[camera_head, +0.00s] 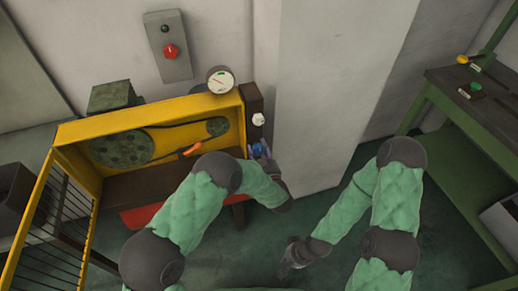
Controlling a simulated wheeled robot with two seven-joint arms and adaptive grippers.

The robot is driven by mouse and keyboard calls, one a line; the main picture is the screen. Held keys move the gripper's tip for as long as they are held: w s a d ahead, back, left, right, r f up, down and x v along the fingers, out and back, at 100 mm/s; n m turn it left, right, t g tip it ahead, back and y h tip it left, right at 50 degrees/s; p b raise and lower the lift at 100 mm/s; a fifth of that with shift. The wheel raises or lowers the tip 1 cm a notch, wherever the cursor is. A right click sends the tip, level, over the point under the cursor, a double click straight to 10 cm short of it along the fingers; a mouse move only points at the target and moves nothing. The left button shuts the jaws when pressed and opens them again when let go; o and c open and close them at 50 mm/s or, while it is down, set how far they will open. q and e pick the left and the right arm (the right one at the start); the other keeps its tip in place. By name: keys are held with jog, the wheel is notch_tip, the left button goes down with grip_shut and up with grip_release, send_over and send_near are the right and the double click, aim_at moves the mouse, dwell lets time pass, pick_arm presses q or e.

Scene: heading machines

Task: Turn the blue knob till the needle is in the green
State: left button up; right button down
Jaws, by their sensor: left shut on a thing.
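The blue knob (257,150) is on the right end of the yellow machine, below a white knob (258,119). My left gripper (262,158) is at the blue knob and shut on it; the fingers partly hide it. The round white gauge (220,80) sits on the machine's top edge. It has a small green zone and a thin needle, but the needle's exact reading is too small to tell. My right gripper (285,270) hangs low over the floor, away from the machine, and its fingers are too small and dark to read.
The yellow machine housing (85,128) holds belt pulleys and an orange-red part (193,149). A grey wall box with a red switch (171,51) is above. A pale pillar (325,90) stands right of the knobs. A green bench (470,115) is at the far right.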

pick_arm(q)
jog(key=m+p, duration=0.1)
jog(key=m, duration=0.3)
jog(key=shift+r+p, duration=0.1)
jog(key=shift+p, duration=0.3)
jog(key=m+p, duration=0.2)
jog(key=m, duration=0.3)
jog(key=shift+m, duration=0.4)
jog(key=m+p, duration=0.1)
jog(key=m, duration=0.4)
jog(key=shift+m+p, duration=0.85)
jog(key=shift+m, duration=1.85)
jog(key=o, duration=1.2)
jog(key=shift+f, duration=0.2)
